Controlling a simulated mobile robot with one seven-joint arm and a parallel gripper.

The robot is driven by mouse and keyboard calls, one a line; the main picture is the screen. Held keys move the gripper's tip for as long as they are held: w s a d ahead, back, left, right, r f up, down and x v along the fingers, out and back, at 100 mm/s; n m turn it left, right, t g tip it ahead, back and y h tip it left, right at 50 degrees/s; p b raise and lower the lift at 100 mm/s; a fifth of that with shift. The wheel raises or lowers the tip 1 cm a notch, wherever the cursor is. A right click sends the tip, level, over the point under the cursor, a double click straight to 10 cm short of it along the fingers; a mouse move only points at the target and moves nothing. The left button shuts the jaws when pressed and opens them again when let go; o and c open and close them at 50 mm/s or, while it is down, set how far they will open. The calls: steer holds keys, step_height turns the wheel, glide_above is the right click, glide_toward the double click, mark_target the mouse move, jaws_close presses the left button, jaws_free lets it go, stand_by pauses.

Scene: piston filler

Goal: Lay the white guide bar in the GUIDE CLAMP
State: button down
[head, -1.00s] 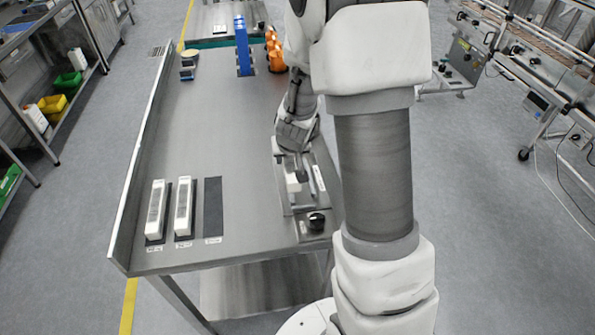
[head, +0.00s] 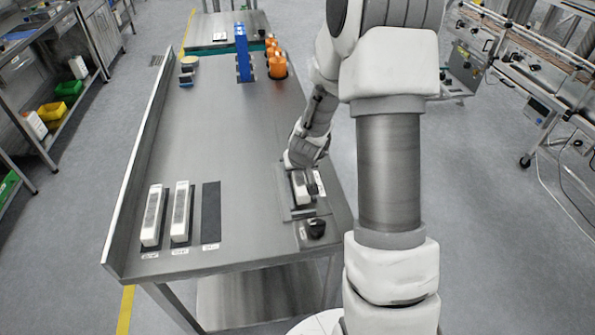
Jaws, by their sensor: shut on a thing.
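My gripper (head: 306,184) is at the guide clamp (head: 290,213), a grey metal fixture on the right side of the steel table. It is shut on a white guide bar (head: 299,187), which shows between and below the fingers, low over the clamp bed. My gripper hides part of the bar, and I cannot tell whether it touches the bed. Two similar white bars, the left one (head: 153,216) and the right one (head: 181,212), lie on dark pads at the table's left. A third dark pad (head: 210,213) is bare.
A black knob (head: 316,228) stands on a plate at the clamp's near end. A blue rack (head: 243,55) and orange parts (head: 276,63) stand at the far end. Small stacked items (head: 187,71) sit far left. The table's middle is clear. A raised wall edges the left side.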

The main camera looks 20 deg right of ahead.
steer(key=shift+f+b, duration=0.45)
steer(key=shift+f, duration=0.2)
steer(key=shift+c, duration=2.2)
jaws_free()
